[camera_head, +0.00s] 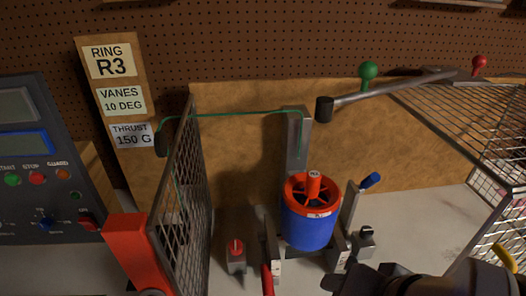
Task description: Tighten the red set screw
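I cannot pick out the red set screw for certain. A small red-topped piece (236,247) stands on a grey block left of the rotor, and may be a screw or knob. The ducted rotor has a blue body (311,231) and an orange-red ring (291,188) with vanes inside. A red hub (314,187) with a small label rises from its centre. My gripper (334,284) is the dark shape at the bottom, right of centre, in front of the rotor and apart from it. Its fingers are too dark and cropped to tell open from shut.
A mesh guard panel (182,185) with a red post (138,252) stands left, and a mesh cage (470,125) right. A blue-tipped lever (369,181) and a red handle (267,279) flank the rotor. A control panel (45,165) is far left.

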